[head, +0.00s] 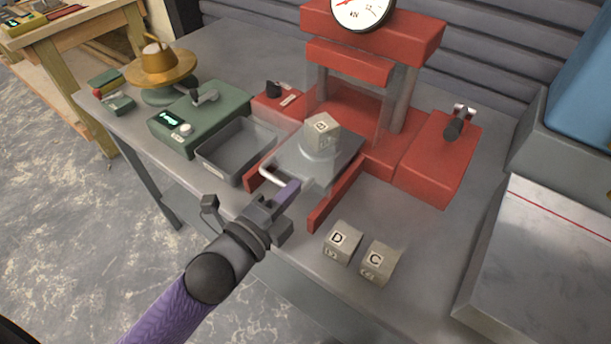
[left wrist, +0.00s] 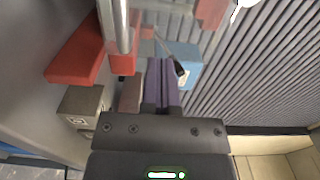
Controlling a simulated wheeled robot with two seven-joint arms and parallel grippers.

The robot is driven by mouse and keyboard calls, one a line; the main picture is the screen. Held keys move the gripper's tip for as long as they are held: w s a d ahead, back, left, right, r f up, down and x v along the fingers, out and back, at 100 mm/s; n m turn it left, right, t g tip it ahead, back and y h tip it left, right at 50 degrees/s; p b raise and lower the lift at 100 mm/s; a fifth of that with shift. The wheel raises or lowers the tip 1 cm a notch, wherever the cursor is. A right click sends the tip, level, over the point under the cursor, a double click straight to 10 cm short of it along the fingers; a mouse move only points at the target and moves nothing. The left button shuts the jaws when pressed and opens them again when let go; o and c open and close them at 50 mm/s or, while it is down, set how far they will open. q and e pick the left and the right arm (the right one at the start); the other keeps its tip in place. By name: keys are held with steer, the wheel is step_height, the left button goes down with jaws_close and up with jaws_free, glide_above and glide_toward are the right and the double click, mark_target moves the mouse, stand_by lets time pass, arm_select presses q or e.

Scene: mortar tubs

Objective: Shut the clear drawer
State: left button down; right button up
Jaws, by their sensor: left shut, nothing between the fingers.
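The clear drawer (head: 338,172) is a see-through slide between the red rails of a red press (head: 365,125). It stands out toward the front, with a pale bar handle (head: 274,177) at its front edge. A lettered grey cube (head: 321,130) sits on a round platen at the drawer. My left gripper (head: 291,187) is shut and empty, its purple fingers beside the right end of the handle. I cannot tell whether they touch it. In the left wrist view the shut fingers (left wrist: 162,82) point toward the press. My right gripper is not in view.
Cubes D (head: 342,241) and C (head: 377,262) stand on the table right of the left gripper. An open grey tray (head: 237,150) and a green scale (head: 198,120) stand left of the press. A grey plate (head: 545,270) lies at right.

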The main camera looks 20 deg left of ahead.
mark_target(314, 167)
arm_select(q)
steer(key=x, duration=0.4)
steer(key=shift+b, duration=0.35)
steer(key=shift+w, duration=0.1)
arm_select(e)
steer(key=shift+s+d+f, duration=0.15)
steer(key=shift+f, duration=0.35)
arm_select(q)
steer(key=shift+w, duration=0.1)
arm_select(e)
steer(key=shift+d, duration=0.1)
